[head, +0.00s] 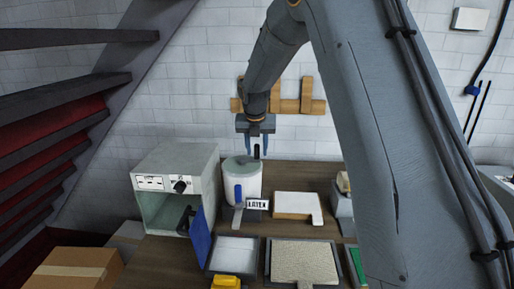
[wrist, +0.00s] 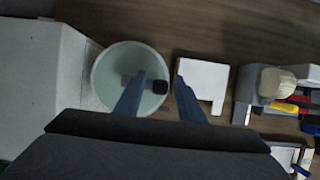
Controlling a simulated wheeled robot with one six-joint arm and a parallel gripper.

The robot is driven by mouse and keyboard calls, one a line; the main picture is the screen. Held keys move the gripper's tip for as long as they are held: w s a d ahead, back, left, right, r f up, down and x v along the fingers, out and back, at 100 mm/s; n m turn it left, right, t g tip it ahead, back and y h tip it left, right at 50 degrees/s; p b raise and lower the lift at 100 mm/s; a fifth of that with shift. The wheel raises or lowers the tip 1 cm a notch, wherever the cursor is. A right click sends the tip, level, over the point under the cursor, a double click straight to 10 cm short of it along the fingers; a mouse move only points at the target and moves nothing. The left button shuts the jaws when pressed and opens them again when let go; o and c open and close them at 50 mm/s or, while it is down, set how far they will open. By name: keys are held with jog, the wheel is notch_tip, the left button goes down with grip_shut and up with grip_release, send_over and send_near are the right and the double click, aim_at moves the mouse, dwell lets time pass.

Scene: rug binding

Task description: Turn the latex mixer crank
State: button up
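The latex mixer (head: 243,180) is a pale cylinder on the bench with a LATEX label (head: 257,204) and a blue part on its front. Its crank shows in the wrist view as a grey arm across the round top, ending in a black knob (wrist: 160,87). My gripper (head: 257,152) points down over the mixer's right side. It is open, and in the wrist view its two blue fingers (wrist: 158,92) lie on either side of the knob, with gaps showing. I cannot tell whether the fingertips are down at knob height.
A grey open-fronted box with a dial (head: 180,160) stands close left of the mixer. A white block (head: 297,205) lies to its right. Trays (head: 268,262) and a yellow item (head: 226,282) are in front. A tool bin (wrist: 245,95) stands further right. A staircase is at far left.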

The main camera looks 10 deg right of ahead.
grip_shut()
jog(key=shift+s+a, duration=0.1)
